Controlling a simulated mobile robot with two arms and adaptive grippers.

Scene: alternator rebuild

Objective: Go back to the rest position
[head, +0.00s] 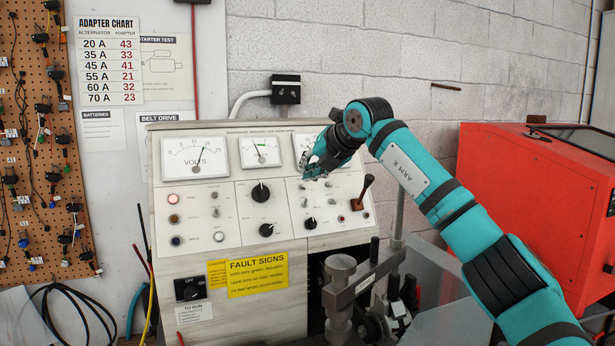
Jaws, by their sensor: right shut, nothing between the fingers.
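My right arm, teal with black bands, comes in from the lower right and arches over to the left. My right gripper (314,168) is shut and empty. It shows in front of the upper right part of the test bench panel (230,205), partly covering the right-hand gauge (302,143). I cannot tell whether it touches the panel. My left gripper is not in view.
The bench has knobs, a brown-handled lever (363,191) and a yellow fault sign (257,274). A metal clamp post (339,300) stands below the arm. A red cabinet (535,190) is at right. A pegboard (40,140) with adapters hangs at left.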

